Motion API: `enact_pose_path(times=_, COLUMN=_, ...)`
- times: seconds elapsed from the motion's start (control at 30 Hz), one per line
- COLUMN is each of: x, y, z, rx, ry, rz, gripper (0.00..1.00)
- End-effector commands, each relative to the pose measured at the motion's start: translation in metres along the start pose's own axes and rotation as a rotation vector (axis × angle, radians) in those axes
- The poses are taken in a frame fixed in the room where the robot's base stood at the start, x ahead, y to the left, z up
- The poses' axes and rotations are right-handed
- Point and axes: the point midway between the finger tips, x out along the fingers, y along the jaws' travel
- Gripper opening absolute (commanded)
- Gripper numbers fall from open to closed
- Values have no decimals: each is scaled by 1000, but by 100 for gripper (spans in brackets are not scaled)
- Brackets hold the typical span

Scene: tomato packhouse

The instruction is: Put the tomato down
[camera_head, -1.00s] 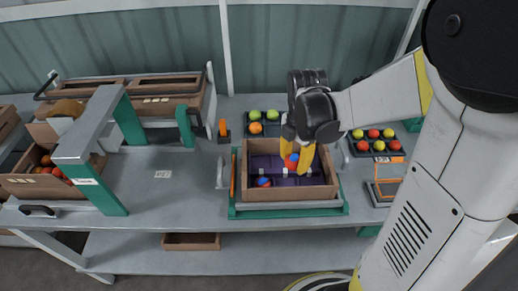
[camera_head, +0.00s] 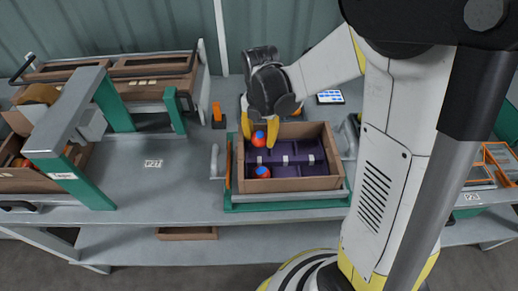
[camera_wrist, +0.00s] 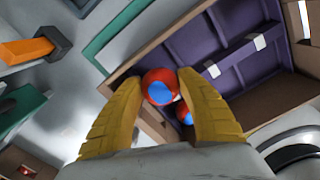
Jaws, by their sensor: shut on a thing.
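My gripper (camera_head: 258,126) is shut on a red tomato (camera_head: 259,139) with a blue patch; its yellow fingers press on both sides. In the wrist view the held tomato (camera_wrist: 160,86) sits between the fingertips. The held tomato is over the left part of a brown crate (camera_head: 292,185) with a purple divided insert (camera_head: 303,158). A second red tomato with a blue patch (camera_head: 263,171) lies in the crate's near left compartment. In the wrist view that second tomato (camera_wrist: 185,114) is partly hidden behind the held one and a finger. The gap between tomato and insert is hard to tell.
The crate stands on a green-edged stand (camera_head: 290,205) on the grey bench. An orange-topped post (camera_head: 217,115) stands to its left, near a green and grey frame (camera_head: 90,115). The crate's right compartments are empty. A small tablet (camera_head: 330,97) lies behind.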

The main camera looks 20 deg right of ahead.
Motion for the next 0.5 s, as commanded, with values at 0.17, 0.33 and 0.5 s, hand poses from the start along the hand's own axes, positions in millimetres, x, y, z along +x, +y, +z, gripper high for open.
enact_pose_path(times=0.17, x=13, y=4, z=0, rx=1, ry=0, rz=0, gripper=29)
enact_pose_path(times=0.33, x=41, y=3, z=-1, rx=1, ry=0, rz=0, gripper=30)
enact_pose_path(times=0.5, x=42, y=3, z=0, rx=1, ry=0, rz=0, gripper=29)
